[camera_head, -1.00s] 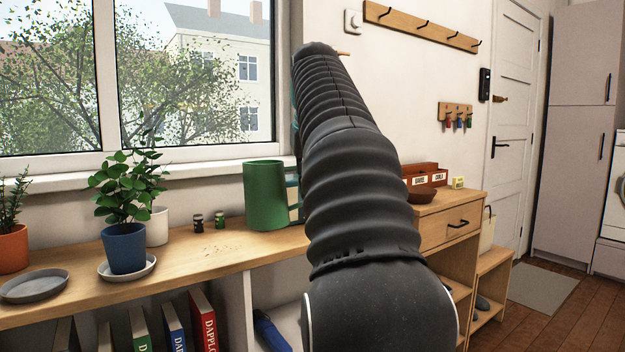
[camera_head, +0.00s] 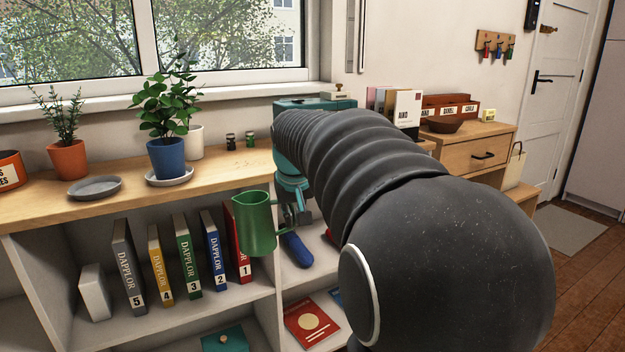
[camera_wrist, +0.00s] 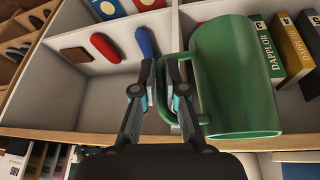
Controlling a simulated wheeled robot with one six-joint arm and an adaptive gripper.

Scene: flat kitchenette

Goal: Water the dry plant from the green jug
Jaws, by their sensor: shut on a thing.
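The green jug (camera_head: 257,225) hangs in front of the open shelves, its rim a little below the bench top, roughly upright. My gripper (camera_head: 283,212) is shut on its handle, partly hidden behind my arm. In the wrist view my gripper (camera_wrist: 160,82) has its fingers at the handle of the jug (camera_wrist: 235,75). On the bench a leafy green plant (camera_head: 165,105) stands in a blue pot (camera_head: 167,158) on a white saucer (camera_head: 183,178). A thin, needle-leaved plant (camera_head: 60,118) stands in an orange pot (camera_head: 68,160). I cannot tell which plant is dry.
An empty grey saucer (camera_head: 95,188) lies on the bench (camera_head: 35,203) near the orange pot. A white pot (camera_head: 192,141) and two small dark jars (camera_head: 231,141) stand behind. Numbered books (camera_head: 188,258) fill the shelf below.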

